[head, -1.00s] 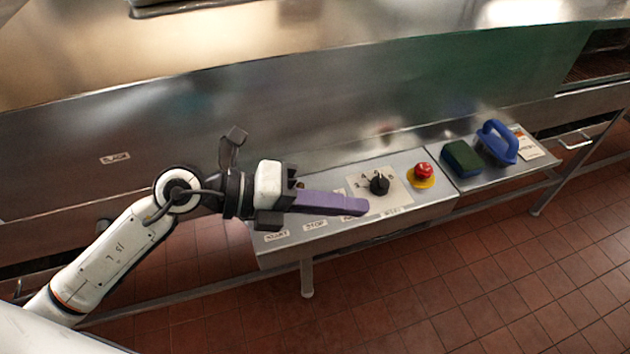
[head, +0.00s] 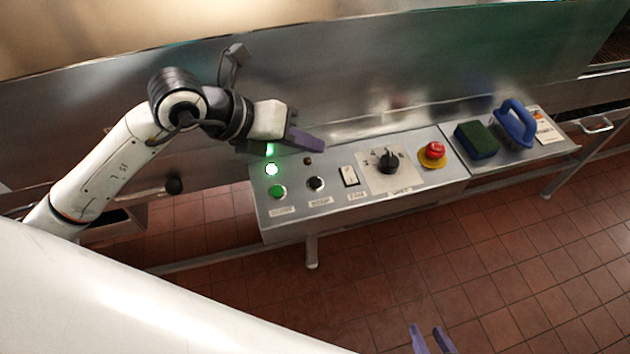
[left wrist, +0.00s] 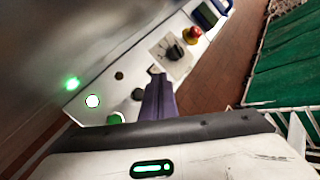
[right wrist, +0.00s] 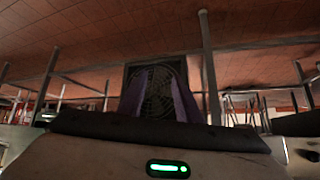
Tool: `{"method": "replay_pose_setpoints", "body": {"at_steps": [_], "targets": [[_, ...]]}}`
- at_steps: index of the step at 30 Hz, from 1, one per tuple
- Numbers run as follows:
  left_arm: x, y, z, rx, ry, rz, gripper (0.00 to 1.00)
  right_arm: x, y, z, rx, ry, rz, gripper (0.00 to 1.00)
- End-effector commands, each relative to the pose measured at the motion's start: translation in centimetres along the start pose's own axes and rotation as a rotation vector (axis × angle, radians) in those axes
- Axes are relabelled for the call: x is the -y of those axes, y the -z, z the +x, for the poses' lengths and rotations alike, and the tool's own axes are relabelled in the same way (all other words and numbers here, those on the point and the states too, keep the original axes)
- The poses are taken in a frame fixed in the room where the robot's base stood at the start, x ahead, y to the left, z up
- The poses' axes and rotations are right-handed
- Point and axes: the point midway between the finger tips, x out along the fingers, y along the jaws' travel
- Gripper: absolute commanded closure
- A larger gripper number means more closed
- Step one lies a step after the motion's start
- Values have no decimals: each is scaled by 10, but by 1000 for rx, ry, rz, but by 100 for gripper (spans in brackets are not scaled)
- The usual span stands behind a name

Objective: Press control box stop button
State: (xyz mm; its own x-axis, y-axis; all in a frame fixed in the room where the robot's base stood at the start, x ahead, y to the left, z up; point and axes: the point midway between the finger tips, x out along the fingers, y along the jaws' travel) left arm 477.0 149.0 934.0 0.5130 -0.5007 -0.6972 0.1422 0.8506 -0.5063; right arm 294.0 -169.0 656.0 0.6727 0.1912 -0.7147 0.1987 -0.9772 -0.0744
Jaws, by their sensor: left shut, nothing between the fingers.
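The control box (head: 410,192) is a grey metal panel. Its stop button (head: 316,183) is black and round, above a small label, right of the green start button (head: 279,192). In the left wrist view the stop button (left wrist: 138,93) shows just left of my finger tips. My left gripper (head: 320,146) is shut and empty, with its purple fingers above the back of the panel, apart from the button. My right gripper (head: 431,338) is open and empty, low at the bottom edge; in the right wrist view its fingers (right wrist: 158,98) stand apart.
A green lamp (head: 271,170) is lit; a small dark lamp (head: 308,161) sits beside it. Rightward are a rocker switch (head: 349,176), black knob (head: 388,161) and red emergency button (head: 433,153). A green sponge (head: 476,140) and blue-handled tool (head: 515,122) lie beyond. A steel wall rises behind.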

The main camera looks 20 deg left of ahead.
Motion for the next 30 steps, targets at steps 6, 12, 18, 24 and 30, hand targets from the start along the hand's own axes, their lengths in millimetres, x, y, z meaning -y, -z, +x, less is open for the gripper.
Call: {"method": "replay_pose_setpoints", "body": {"at_steps": [6, 12, 18, 24, 30], "targets": [[-16, 17, 22, -1, 1, -1, 100, -2, -18, 18, 0, 0, -1, 69], [-31, 32, 43, -1, 1, -2, 100, -2, -33, 34, 6, 2, -7, 69], [-39, 40, 54, 0, 0, 0, 100, 3, -29, 39, -9, 12, -16, 69], [-40, 40, 55, 0, 1, 0, 100, 7, -27, 38, -8, 19, -16, 69], [-39, 40, 54, 0, 1, 0, 100, 8, -26, 38, -10, 19, -15, 69]]}}
